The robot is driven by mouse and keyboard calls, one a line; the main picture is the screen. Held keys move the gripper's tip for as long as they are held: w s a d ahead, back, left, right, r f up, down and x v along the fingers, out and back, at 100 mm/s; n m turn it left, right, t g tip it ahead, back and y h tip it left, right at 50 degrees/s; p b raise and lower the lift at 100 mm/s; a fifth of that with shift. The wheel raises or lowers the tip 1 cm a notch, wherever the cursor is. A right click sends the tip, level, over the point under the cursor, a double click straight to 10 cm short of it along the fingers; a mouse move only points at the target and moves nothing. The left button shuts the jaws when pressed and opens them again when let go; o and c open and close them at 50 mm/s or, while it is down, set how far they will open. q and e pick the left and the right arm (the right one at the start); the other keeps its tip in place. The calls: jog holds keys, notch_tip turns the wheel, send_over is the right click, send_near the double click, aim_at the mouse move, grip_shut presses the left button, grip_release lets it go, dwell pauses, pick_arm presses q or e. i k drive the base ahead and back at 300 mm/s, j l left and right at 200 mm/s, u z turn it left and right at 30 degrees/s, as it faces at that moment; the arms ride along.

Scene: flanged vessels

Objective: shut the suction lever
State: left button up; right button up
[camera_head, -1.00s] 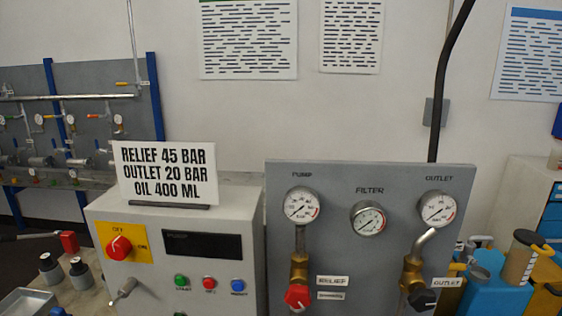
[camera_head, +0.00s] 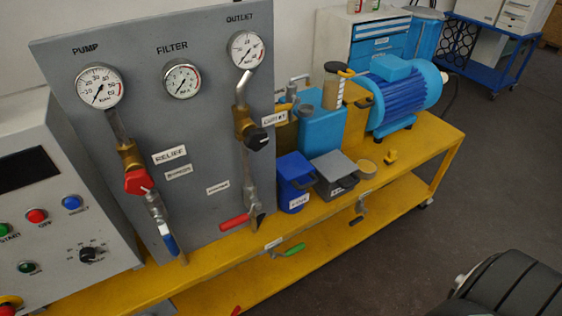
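Several small levers show, and I cannot read which is the suction lever. A green lever (camera_head: 290,249) sits just below the bench's front edge, beside a small white label (camera_head: 273,243) too small to read. It lies roughly along that edge. A red lever (camera_head: 235,222) is at the panel's lower right, under the outlet pipe. A blue lever (camera_head: 169,244) hangs down below the relief valve (camera_head: 137,181).
The yellow bench (camera_head: 400,165) carries the grey gauge panel (camera_head: 200,130), a blue container (camera_head: 293,182), a grey-lidded box (camera_head: 336,172) and a blue motor (camera_head: 403,93). A lower yellow shelf (camera_head: 330,262) runs beneath. Open dark floor (camera_head: 490,160) lies to the right.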

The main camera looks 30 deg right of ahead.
aim_at(301, 246)
jog(key=i+l+z, duration=0.1)
jog(key=z, duration=0.85)
